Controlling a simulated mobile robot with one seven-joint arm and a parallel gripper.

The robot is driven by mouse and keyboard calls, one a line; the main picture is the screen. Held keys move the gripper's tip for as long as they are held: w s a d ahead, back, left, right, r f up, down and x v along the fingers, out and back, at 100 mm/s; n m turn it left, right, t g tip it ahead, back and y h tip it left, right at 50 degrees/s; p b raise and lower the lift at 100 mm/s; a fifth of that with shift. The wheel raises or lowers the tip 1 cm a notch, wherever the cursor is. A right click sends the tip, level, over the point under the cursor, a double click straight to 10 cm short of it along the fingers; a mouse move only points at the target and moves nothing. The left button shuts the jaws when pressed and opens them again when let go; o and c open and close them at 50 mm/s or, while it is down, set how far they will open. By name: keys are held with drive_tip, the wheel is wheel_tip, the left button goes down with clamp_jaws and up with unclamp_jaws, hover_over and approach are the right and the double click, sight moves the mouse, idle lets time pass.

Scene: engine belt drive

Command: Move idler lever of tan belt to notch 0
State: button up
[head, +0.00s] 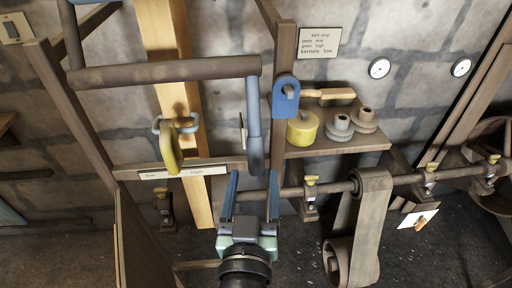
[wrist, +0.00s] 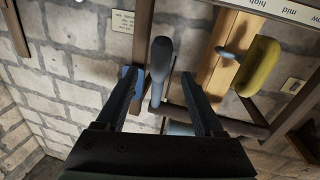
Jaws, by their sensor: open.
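A tan belt (head: 165,45) runs up and down at the left; it also shows in the wrist view (wrist: 222,60). A grey-blue lever handle (head: 254,125), which looks like the idler lever, hangs at the right end of a brown bar (head: 165,72). My gripper (head: 252,177) is open just below the handle. In the wrist view the handle (wrist: 161,65) appears between and beyond the two fingers (wrist: 158,78), with gaps on both sides. I see no grip on it. No notch number is readable.
A yellow handle (head: 172,150) with a grey-blue fork stands at the tan belt above a low-to-high label (head: 185,172). A blue bracket (head: 286,95) is right of the lever. A brown belt (head: 370,220) hangs lower right.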

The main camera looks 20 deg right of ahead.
sight(255, 161)
drive_tip(key=p+x, duration=0.1)
drive_tip(key=x, duration=0.6)
clamp_jaws()
idle(1.3)
